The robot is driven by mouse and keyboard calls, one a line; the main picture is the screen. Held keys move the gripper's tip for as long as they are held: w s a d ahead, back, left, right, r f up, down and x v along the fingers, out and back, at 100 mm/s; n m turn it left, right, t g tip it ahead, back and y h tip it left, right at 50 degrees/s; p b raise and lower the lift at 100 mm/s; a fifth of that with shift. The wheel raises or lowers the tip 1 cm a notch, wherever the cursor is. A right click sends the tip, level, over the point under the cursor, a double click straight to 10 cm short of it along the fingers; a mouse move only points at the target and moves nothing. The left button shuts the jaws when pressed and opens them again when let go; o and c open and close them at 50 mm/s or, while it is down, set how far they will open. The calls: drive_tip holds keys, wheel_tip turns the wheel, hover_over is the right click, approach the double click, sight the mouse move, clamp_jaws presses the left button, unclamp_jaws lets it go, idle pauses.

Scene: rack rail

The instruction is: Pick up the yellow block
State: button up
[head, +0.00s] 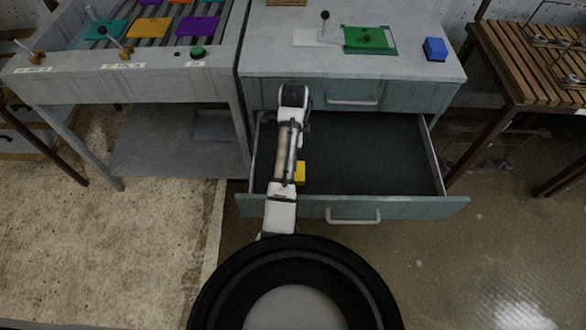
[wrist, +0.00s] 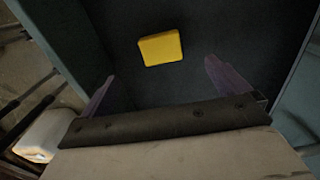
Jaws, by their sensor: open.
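The yellow block (head: 300,172) lies on the dark floor of the open drawer (head: 385,150), toward its left side. In the head view my arm hides part of the block. In the wrist view the whole yellow block (wrist: 161,48) shows, slightly turned, beyond the fingertips. My gripper (wrist: 158,75) is open and empty, with its two fingers apart. The block is ahead of the gap between them and is not touched. In the head view the fingers are hidden by my arm.
The drawer's front panel (head: 410,207) and side walls surround the block. The drawer above is shut. A blue block (head: 435,49) and a green piece (head: 366,38) sit on the cabinet top. A slatted wooden table (head: 525,65) stands at right. The drawer's right half is clear.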

wheel_tip(320, 180, down, 7)
drive_tip(key=b, duration=0.2)
drive_tip(key=shift+d+r+b, duration=0.1)
drive_tip(key=shift+b, duration=0.25)
drive_tip(key=f, duration=0.1)
drive_tip(key=f+p, duration=0.1)
drive_tip(key=f, duration=0.1)
drive_tip(key=d+f, duration=0.1)
drive_tip(key=f, duration=0.1)
drive_tip(key=shift+s+f+p, duration=0.1)
drive_tip(key=shift+f+p, duration=0.05)
drive_tip(key=shift+p, duration=0.2)
drive_tip(key=shift+f, duration=0.55)
drive_tip(key=c, duration=1.1)
drive_tip(key=shift+r, duration=0.1)
drive_tip(key=shift+c, duration=0.2)
